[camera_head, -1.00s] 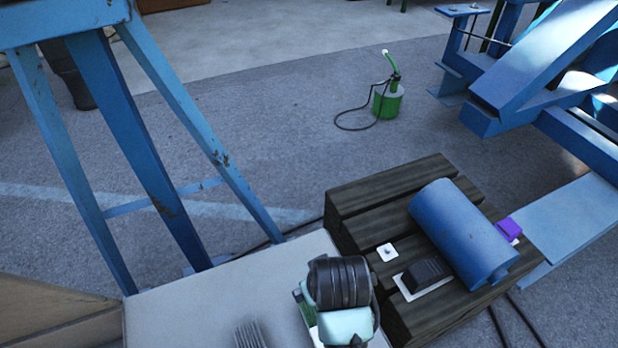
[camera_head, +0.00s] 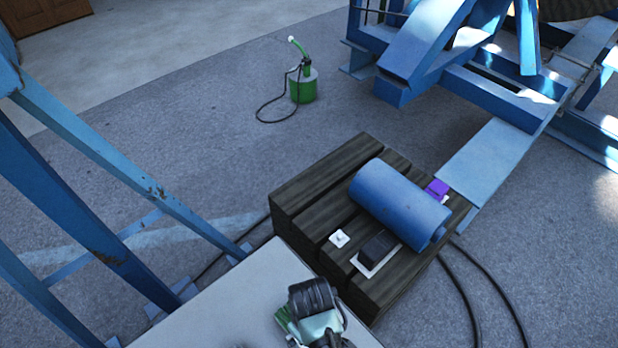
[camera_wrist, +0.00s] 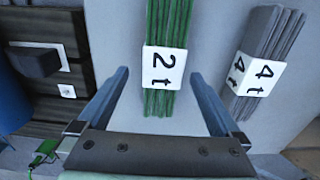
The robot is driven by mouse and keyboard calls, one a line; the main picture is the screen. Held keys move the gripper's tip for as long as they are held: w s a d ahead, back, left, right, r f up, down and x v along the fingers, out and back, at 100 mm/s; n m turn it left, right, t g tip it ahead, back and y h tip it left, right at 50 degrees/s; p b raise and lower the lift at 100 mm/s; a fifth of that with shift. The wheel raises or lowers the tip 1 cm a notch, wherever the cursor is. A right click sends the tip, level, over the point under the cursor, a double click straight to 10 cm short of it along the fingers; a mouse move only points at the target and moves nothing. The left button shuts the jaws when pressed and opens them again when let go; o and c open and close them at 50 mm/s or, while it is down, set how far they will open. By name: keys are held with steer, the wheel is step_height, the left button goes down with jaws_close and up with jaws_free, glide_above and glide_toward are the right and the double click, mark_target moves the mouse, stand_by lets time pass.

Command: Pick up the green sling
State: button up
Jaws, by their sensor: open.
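The green sling (camera_wrist: 165,28) is a bundle of green strands with a white "2 t" label (camera_wrist: 164,67). It lies on a pale grey tabletop (camera_wrist: 210,30). In the wrist view my open gripper (camera_wrist: 160,75) has its two fingers spread either side of the labelled part, with gaps to both sides. I cannot tell how high the fingers are above the sling. In the head view my wrist (camera_head: 315,312) hides most of that spot, and only a bit of green (camera_head: 284,318) shows beside it.
A grey sling (camera_wrist: 265,45) labelled "4 t" lies close to the right finger. Dark wooden beams (camera_head: 310,185) adjoin the tabletop, bearing a blue cylinder (camera_head: 398,203) and a black block (camera_head: 377,248). A green sprayer (camera_head: 303,88) and blue steel frames stand on the floor.

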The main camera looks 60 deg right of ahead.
steer(key=f, duration=0.5)
steer(key=shift+a, duration=0.2)
jaws_close()
stand_by(0.3)
